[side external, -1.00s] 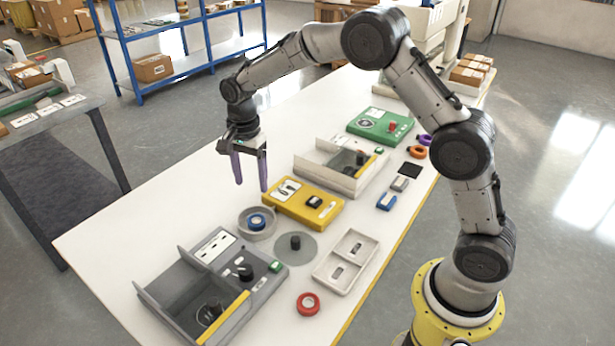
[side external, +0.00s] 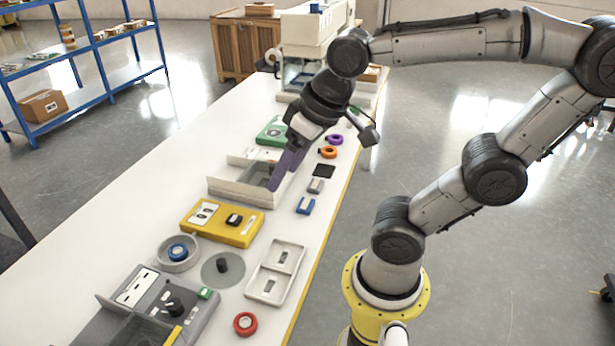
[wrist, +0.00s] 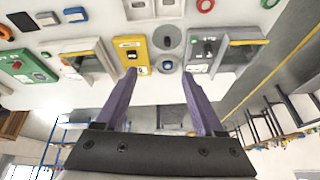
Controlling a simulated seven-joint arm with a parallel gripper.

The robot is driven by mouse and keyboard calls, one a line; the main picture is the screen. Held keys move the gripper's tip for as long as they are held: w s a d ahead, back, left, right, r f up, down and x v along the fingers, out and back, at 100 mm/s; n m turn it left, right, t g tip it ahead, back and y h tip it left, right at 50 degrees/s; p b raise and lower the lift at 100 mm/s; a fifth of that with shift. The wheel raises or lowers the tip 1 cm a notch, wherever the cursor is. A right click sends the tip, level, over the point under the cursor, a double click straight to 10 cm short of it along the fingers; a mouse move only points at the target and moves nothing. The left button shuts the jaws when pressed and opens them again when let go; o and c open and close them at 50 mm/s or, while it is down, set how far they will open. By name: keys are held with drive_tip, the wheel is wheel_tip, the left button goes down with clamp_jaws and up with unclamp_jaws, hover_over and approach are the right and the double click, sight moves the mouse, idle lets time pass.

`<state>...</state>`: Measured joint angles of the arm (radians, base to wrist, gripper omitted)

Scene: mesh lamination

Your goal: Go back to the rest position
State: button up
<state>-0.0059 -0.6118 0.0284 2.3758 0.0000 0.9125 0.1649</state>
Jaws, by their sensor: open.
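My gripper (side external: 284,172) has purple fingers and hangs above the far half of the white table (side external: 120,195), in front of the light grey open-topped unit (side external: 228,190) in the side view. In the wrist view my gripper (wrist: 160,80) has its two fingers spread apart with nothing between them. The yellow box (wrist: 130,52) and the grey unit with a bin (wrist: 225,52) lie beyond the fingertips there.
On the table are a white two-pocket tray (side external: 275,272), a round grey dish (side external: 178,253), a grey disc with a black knob (side external: 223,268), a red ring (side external: 245,324), a blue block (side external: 305,206) and a green box (side external: 272,132). A white machine (side external: 310,45) stands at the far end.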

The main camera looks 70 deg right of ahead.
drive_tip(key=s+n, duration=0.1)
drive_tip(key=s+f, duration=0.1)
drive_tip(key=s, duration=0.1)
drive_tip(key=shift+s+f+n+t, duration=0.2)
drive_tip(key=shift+s+n+t, duration=0.1)
drive_tip(key=shift+n, duration=0.1)
